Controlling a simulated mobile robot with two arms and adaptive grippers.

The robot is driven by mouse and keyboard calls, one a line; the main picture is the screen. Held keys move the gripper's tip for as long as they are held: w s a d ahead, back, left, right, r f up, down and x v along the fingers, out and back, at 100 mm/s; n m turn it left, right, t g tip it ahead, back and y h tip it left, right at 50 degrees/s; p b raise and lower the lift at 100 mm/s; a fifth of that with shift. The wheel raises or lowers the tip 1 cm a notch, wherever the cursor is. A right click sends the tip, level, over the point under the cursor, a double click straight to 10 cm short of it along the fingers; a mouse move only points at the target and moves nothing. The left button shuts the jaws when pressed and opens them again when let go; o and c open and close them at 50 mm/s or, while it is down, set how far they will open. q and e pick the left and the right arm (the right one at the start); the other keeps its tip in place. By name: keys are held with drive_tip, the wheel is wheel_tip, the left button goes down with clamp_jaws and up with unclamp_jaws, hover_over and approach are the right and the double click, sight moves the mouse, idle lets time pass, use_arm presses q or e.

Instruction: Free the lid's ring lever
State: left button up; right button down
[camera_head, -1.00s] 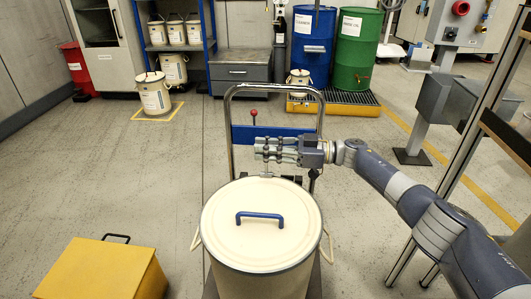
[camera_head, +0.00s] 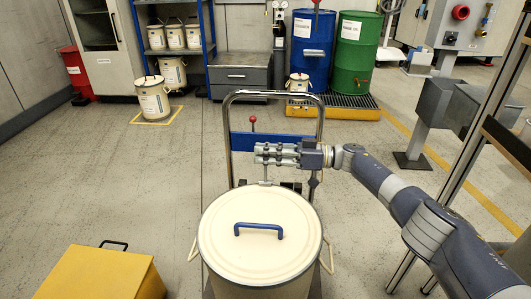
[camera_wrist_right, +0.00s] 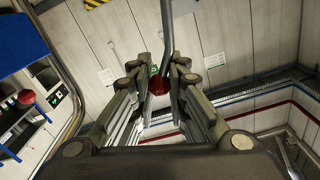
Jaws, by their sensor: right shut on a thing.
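A cream drum with a cream lid (camera_head: 225,215) stands in the lower middle of the head view. The lid has a blue handle (camera_head: 258,230) on top. My right gripper (camera_head: 262,154) is just beyond the lid's far rim, its fingers pointing left. It is shut on the ring lever, a thin grey bar (camera_head: 265,175) showing below the fingers. In the right wrist view the grey lever (camera_wrist_right: 167,35) runs down to the fingertips (camera_wrist_right: 160,78), with a red part (camera_wrist_right: 158,86) between them. The fingers partly hide the lever. My left gripper is not in view.
A yellow box (camera_head: 90,275) is at lower left. Blue (camera_head: 313,60) and green (camera_head: 355,60) drums stand at the back.

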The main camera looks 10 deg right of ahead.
drive_tip(key=shift+f, duration=0.5)
drive_tip(key=shift+f+m, duration=0.1)
drive_tip(key=shift+m, duration=0.2)
idle(0.5)
idle(0.6)
drive_tip(key=c, duration=1.6)
unclamp_jaws()
drive_tip(key=shift+w, duration=0.1)
drive_tip(key=shift+o, duration=0.8)
drive_tip(key=shift+w, duration=0.15)
drive_tip(key=shift+r, duration=0.25)
drive_tip(key=shift+d, duration=0.2)
drive_tip(key=s+d, duration=0.2)
drive_tip(key=d, duration=0.9)
drive_tip(key=shift+s+d, duration=0.15)
drive_tip(key=shift+d, duration=0.1)
